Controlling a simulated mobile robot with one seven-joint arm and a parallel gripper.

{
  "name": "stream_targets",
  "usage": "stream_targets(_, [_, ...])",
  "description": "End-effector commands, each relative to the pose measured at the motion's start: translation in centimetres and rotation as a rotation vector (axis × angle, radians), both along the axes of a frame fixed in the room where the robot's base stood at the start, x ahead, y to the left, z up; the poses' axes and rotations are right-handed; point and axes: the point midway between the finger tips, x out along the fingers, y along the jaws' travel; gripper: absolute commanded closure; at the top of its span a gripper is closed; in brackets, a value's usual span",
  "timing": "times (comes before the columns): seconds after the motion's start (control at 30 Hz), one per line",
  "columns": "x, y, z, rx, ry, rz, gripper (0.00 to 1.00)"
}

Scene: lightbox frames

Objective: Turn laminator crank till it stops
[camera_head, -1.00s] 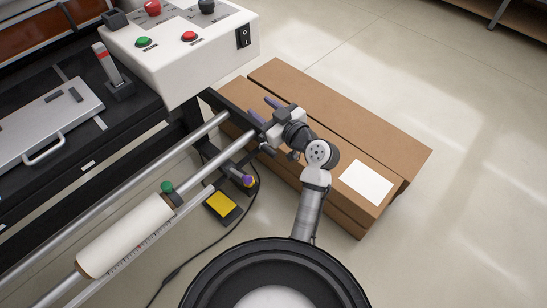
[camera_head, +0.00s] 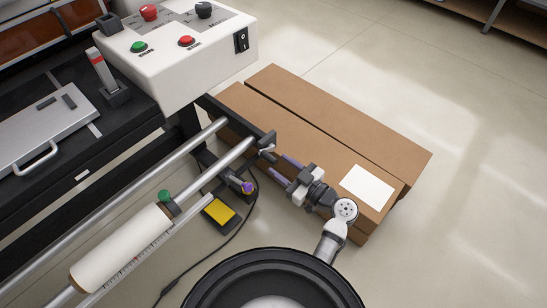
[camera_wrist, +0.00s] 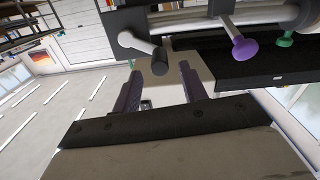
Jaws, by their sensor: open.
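The laminator (camera_head: 180,60) has a white control box and steel rollers at the left of the head view. Its crank shows in the wrist view as a light grey arm (camera_wrist: 135,42) with a dark cylindrical handle (camera_wrist: 159,61). In the head view, a small light grey piece at the roller end (camera_head: 266,150) appears to be the crank, partly unclear. My gripper (camera_head: 281,169) is open and empty, just right of the roller end, above the cardboard boxes. In the wrist view, the handle lies ahead between my purple fingers (camera_wrist: 160,80), apparently not touching them.
A purple knob (camera_head: 248,187) sits below the roller end and shows in the wrist view (camera_wrist: 245,52). Long cardboard boxes (camera_head: 325,135) lie on the floor beneath my arm. A yellow-topped pedal (camera_head: 219,211) and black cable lie nearby. Floor at the right is clear.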

Motion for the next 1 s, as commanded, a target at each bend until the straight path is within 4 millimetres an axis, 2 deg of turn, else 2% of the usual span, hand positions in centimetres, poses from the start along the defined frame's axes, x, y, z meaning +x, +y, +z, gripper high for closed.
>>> stream_targets(0.1, [1.3,1.4,0.1,0.001,0.002,0.001,0.57])
stream_targets(0.23, [2.1,2.4,0.1,0.000,0.001,0.000,0.57])
stream_targets(0.6, [2.5,2.8,0.0,-0.001,0.001,-0.001,0.57])
stream_targets(0.93, [2.5,2.8,0.0,-0.001,0.001,-0.001,0.99])
stream_targets(1.0, [2.5,2.8,0.0,0.000,0.001,-0.001,1.00])
